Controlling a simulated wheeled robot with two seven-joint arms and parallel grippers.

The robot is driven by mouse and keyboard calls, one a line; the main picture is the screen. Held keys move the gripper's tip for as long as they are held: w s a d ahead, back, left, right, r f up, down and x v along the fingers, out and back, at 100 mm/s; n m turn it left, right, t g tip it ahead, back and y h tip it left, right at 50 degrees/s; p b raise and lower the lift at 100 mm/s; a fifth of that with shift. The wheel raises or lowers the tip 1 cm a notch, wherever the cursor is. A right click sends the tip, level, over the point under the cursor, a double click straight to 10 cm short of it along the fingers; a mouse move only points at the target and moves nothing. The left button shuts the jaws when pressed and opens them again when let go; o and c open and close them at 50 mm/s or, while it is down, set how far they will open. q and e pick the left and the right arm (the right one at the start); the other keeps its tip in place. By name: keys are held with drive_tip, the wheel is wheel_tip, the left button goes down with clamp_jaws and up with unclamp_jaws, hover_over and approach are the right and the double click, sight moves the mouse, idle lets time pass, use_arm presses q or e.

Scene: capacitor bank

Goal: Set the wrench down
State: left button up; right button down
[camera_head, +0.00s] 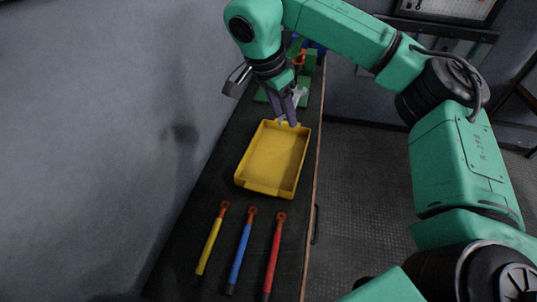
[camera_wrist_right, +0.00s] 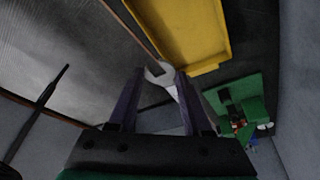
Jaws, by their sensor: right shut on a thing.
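My right gripper (camera_head: 287,112) is shut on a light grey wrench (camera_head: 299,95), just beyond the far rim of the yellow tray (camera_head: 242,184) in the head view. The right wrist view shows the wrench (camera_wrist_right: 160,73) between the two fingertips of the gripper (camera_wrist_right: 156,80), with its open jaw end showing. The fingers hide part of the wrench. I cannot tell its exact height above the bench. The tray looks empty and also shows in the wrist view (camera_wrist_right: 190,30). My left gripper is not in view.
The dark bench (camera_head: 190,232) is narrow, with a wall on its left. Yellow (camera_head: 212,240), blue (camera_head: 241,250) and red (camera_head: 273,255) handled tools lie nearer than the tray. Green equipment (camera_head: 308,62) stands at the far end. Bare bench shows around the tools.

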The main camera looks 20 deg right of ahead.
drive_tip(key=s, duration=0.3)
drive_tip(key=b, duration=0.3)
hover_over(284, 179)
drive_tip(key=a, duration=0.1)
wheel_tip(284, 179, down, 12)
wheel_tip(284, 179, down, 3)
drive_tip(key=shift+a+r+p, duration=0.1)
drive_tip(key=shift+r+p, duration=0.05)
drive_tip(key=shift+p, duration=0.45)
wheel_tip(284, 179, down, 4)
drive_tip(key=shift+s+r+p, duration=0.1)
drive_tip(key=shift+s+p, duration=0.05)
drive_tip(key=shift+p, duration=0.35)
drive_tip(key=shift+f, duration=0.3)
drive_tip(key=c, duration=0.8)
unclamp_jaws()
drive_tip(key=shift+f, duration=0.15)
drive_tip(key=shift+o, duration=1)
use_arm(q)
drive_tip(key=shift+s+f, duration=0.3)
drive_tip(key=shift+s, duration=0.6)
